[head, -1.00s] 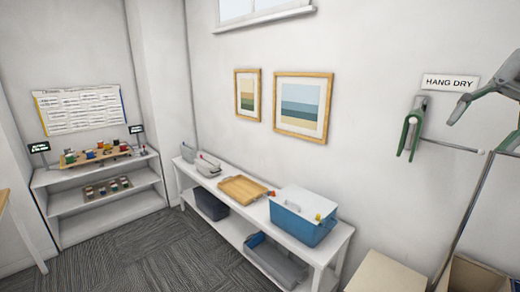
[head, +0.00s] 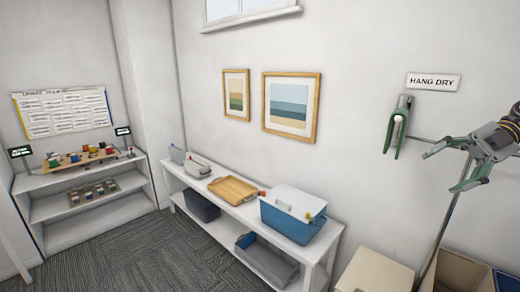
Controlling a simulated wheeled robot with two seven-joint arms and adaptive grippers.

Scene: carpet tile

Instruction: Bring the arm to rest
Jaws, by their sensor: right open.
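My right gripper (head: 450,167) shows at the right side of the head view, with its arm coming in from the right edge. Its green-tipped fingers are spread apart with nothing between them. It is in front of a thin metal rod on the wall, below and right of the HANG DRY sign (head: 433,82). A green clip-like thing (head: 396,134) hangs on the wall left of the gripper, apart from it in the picture. My left gripper is out of view.
A white bench (head: 318,262) along the wall bears a blue-and-white box (head: 292,219), a wooden tray (head: 216,193) and grey containers. A shelf (head: 85,225) stands at far left. Cardboard boxes (head: 452,270) stand at lower right. The carpet (head: 150,258) is clear.

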